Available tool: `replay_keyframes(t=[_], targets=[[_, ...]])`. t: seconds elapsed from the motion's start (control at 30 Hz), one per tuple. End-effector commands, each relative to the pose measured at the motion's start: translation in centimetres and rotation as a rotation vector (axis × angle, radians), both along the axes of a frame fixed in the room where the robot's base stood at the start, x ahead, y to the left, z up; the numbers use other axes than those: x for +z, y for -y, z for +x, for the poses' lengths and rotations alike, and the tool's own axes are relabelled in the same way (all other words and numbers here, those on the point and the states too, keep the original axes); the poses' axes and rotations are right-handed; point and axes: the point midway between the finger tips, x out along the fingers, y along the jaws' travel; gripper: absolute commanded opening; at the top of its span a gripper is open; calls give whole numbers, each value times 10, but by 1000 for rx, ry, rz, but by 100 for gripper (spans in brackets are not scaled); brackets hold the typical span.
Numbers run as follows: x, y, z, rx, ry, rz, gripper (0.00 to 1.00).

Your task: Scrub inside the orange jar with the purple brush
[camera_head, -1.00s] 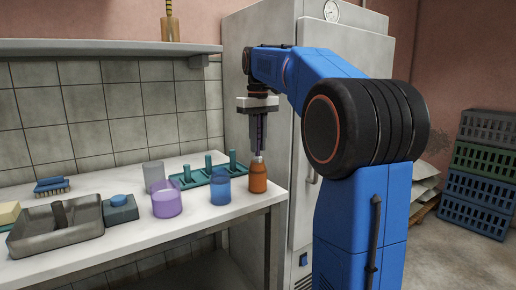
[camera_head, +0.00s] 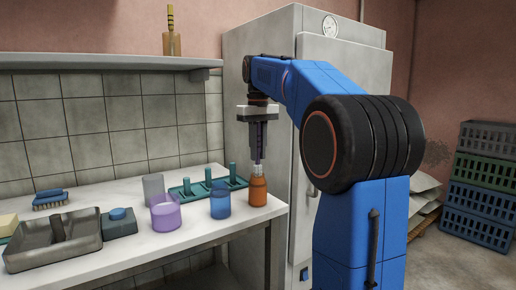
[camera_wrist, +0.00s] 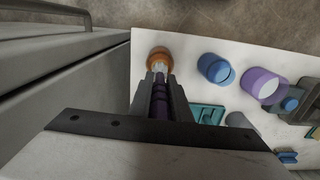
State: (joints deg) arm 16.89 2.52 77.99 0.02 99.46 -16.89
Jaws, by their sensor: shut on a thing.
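My gripper (camera_head: 258,153) is shut on the purple brush (camera_wrist: 160,100) and points down, holding it upright. The orange jar (camera_head: 258,192) stands upright at the right end of the white counter, directly below. The brush's pale lower end is at the jar's mouth; how far it reaches inside cannot be told. In the wrist view the orange jar (camera_wrist: 159,53) shows just beyond the fingertips, with the pale brush end over its opening. The jar's inside is hidden.
A blue cup (camera_head: 220,201) stands close left of the jar, with a purple cup (camera_head: 165,213) farther left. A teal rack with pegs (camera_head: 208,187) lies behind. A grey tray (camera_head: 54,241) is at left. The tall grey cabinet (camera_head: 338,75) stands behind my arm.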

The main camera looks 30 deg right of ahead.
Motion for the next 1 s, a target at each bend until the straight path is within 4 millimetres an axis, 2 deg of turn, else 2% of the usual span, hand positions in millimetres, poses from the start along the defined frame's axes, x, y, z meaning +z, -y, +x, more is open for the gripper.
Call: replay_keyframes(t=[0.6, 1.0], targets=[[-42, 0, 0, 0, -1, 0, 0], [-42, 0, 0, 0, 1, 0, 0]])
